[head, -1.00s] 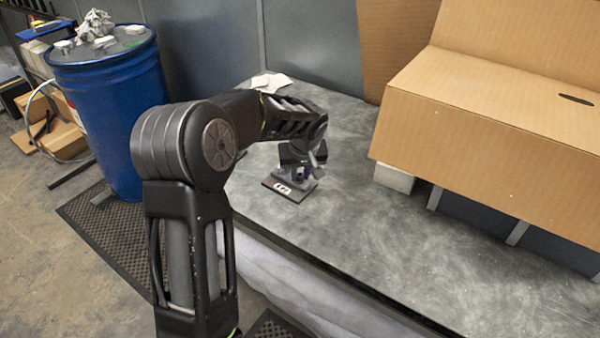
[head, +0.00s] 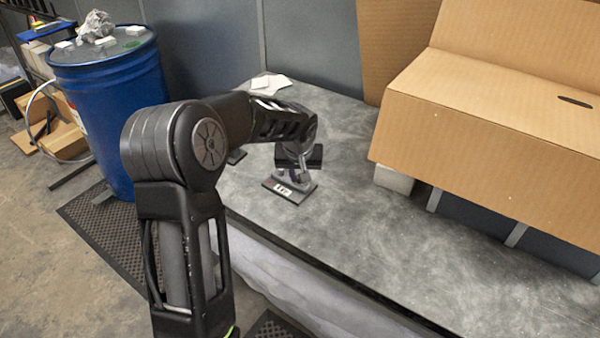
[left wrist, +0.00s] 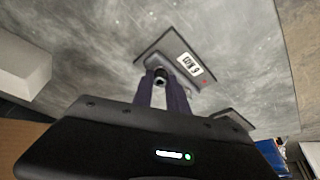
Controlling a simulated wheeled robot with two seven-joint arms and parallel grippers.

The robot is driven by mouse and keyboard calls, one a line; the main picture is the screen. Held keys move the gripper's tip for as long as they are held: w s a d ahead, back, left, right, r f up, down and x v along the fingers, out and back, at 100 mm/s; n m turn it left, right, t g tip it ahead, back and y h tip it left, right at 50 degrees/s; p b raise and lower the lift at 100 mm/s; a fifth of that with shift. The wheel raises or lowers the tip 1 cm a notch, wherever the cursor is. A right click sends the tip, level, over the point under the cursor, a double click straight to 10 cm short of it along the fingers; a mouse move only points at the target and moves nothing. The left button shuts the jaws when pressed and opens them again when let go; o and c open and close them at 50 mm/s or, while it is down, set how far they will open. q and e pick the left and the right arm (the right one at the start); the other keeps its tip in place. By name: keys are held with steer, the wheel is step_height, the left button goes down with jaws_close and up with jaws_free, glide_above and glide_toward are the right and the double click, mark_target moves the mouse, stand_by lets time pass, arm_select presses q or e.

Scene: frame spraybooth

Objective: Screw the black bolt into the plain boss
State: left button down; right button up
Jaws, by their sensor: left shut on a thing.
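My left gripper (head: 298,176) points down over a dark plate (head: 277,190) with a white label, on the grey table. In the left wrist view its two fingers (left wrist: 161,84) are shut on a small dark round thing (left wrist: 160,74), which looks like the black bolt. The fingertips overlap the near part of the labelled plate (left wrist: 152,58). The boss cannot be made out; the fingers cover that spot. I cannot tell whether the bolt touches it. My right gripper is not in view.
A second dark plate (left wrist: 232,118) lies near the first, partly behind my gripper body. A large cardboard box (head: 480,150) stands on pale blocks (head: 393,178) to the right. A blue drum (head: 112,110) stands left of the table. The table front (head: 400,250) is clear.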

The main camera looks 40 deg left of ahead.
arm_select(q)
steer(key=shift+a+r+m+h+p, duration=0.1)
steer(key=shift+m+h+p, duration=0.35)
steer(key=shift+m, duration=0.45)
steer(key=shift+m, duration=0.3)
steer(key=shift+s+m+h+p, duration=0.1)
steer(key=shift+m+h+p, duration=0.25)
steer(key=shift+m+p, duration=0.4)
steer(key=shift+a+m+t+h+p, duration=0.1)
steer(key=shift+m+t+h+p, duration=0.2)
steer(key=shift+m+p, duration=0.4)
steer(key=shift+m, duration=0.75)
steer(key=shift+h, duration=0.3)
